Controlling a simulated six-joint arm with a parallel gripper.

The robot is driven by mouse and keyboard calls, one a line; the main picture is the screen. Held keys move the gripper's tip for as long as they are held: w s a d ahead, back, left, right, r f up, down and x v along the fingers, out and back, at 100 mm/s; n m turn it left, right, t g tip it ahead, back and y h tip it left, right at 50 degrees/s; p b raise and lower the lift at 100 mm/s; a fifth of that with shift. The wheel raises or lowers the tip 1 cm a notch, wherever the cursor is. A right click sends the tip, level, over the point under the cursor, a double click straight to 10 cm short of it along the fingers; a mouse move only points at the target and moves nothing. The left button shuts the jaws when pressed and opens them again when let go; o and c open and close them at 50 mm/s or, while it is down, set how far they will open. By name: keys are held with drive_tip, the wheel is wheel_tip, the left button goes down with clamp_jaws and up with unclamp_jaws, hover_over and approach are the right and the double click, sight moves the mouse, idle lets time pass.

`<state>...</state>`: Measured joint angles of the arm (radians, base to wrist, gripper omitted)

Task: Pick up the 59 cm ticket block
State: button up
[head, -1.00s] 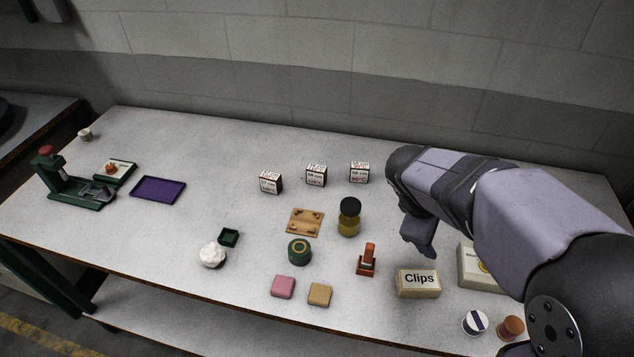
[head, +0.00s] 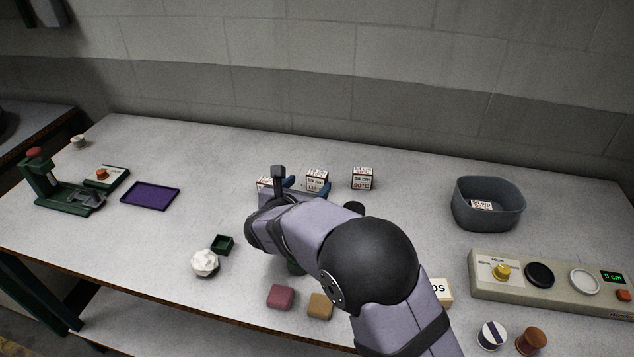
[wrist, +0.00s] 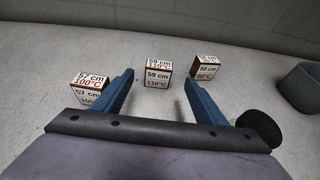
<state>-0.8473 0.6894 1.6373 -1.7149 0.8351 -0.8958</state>
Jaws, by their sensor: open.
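The 59 cm ticket block (head: 317,176) is a small white-topped cube with dark sides, standing at the back middle of the table. It also shows upright in the wrist view (wrist: 158,74), marked 59 cm and 110°C. My gripper (wrist: 158,84) is open and empty, its two blue fingers pointing toward this block. The block appears between the fingertips and a little beyond them. In the head view my gripper (head: 306,187) is just in front of the block, and its arm hides part of the table.
A 57 cm block (wrist: 90,92) stands left of it and a 58 cm block (wrist: 207,67) right. A dark jar lid (wrist: 260,127) is near the right finger. A grey bin (head: 490,215) holding a ticket block stands right. A purple tray (head: 150,184) lies left.

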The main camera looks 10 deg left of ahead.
sight(315, 177)
drive_tip(key=shift+p+x, duration=0.3)
drive_tip(key=shift+x, duration=0.8)
drive_tip(key=shift+p+x, duration=0.95)
drive_tip(key=shift+x, duration=1.8)
drive_tip(key=shift+a, duration=0.1)
drive_tip(key=c, duration=1.2)
